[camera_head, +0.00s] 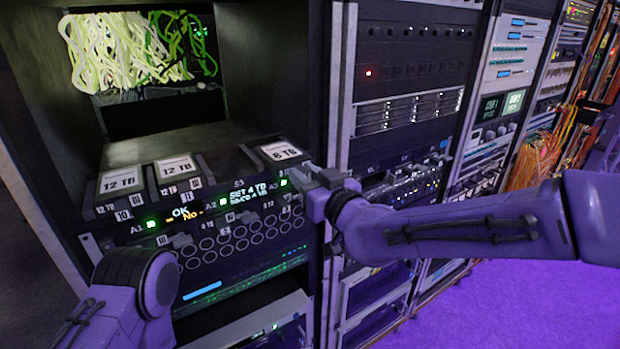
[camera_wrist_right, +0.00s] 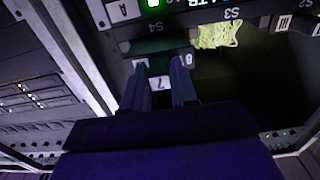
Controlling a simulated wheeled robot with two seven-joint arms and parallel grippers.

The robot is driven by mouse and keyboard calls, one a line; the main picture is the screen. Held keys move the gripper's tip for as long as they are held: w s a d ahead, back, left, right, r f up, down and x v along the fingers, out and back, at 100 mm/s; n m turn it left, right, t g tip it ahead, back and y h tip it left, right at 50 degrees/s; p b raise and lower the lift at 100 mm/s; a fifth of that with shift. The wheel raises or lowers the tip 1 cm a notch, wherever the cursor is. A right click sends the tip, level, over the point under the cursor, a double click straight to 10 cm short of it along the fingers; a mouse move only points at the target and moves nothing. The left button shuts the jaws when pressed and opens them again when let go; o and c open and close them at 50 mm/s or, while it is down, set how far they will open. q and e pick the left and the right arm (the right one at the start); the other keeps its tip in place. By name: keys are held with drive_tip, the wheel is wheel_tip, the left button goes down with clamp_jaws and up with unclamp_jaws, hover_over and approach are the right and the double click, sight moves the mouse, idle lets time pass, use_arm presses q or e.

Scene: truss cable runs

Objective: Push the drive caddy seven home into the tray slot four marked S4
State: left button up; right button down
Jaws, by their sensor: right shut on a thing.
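The caddy with the 8 TB label (camera_head: 280,151) lies at the right end of the tray (camera_head: 205,247). In the wrist view its front carries a 7 tag (camera_wrist_right: 160,83), and an 8 tag sits nearby. My right gripper (camera_head: 312,180) is at this caddy's front right corner. In the wrist view its two fingers (camera_wrist_right: 160,68) are shut on the caddy's front, either side of the 7 tag. The S4 mark (camera_wrist_right: 155,22) is beyond the caddy in line with it. How deep the caddy sits cannot be told. My left arm shows at lower left, its gripper out of view.
Two caddies labelled 12 TB (camera_head: 122,180) (camera_head: 177,167) lie in the left slots. The slot marked S3 (camera_head: 232,166) looks empty. Pale green cables (camera_head: 125,48) hang behind the tray. A rack upright (camera_head: 340,90) stands close right of the tray.

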sight(292, 164)
drive_tip(key=shift+p+x, duration=0.35)
drive_tip(key=shift+x, duration=1.95)
drive_tip(key=shift+w+a, duration=0.15)
drive_tip(key=shift+w+a, duration=0.15)
drive_tip(key=shift+w, duration=0.1)
drive_tip(key=c, duration=0.8)
unclamp_jaws()
